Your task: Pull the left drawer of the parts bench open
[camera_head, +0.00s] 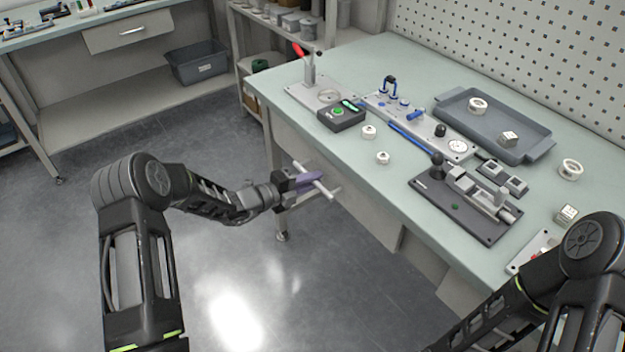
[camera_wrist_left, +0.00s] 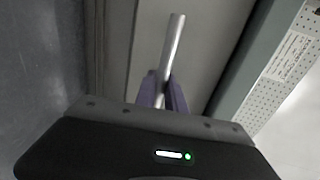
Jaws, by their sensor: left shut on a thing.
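The left drawer (camera_head: 356,196) of the parts bench is a plain grey front under the pale green top. It looks roughly flush with the bench front, though the arm and angle make a small gap hard to judge. Its handle is a light metal bar (camera_head: 327,190). My left gripper (camera_head: 310,180) is shut on this bar, with purple fingers on either side of it. In the left wrist view the bar (camera_wrist_left: 173,45) runs between the fingers (camera_wrist_left: 165,92), in front of the grey drawer front (camera_wrist_left: 212,45). My right arm shows at the lower right, with its gripper out of frame.
The bench top (camera_head: 390,210) carries a toggle clamp fixture (camera_head: 325,93), a dark fixture plate (camera_head: 465,205), a grey tray (camera_head: 515,150) and several white rings. Open floor (camera_head: 300,290) lies in front of the drawer. Another bench with a dark bin (camera_head: 197,63) stands behind left.

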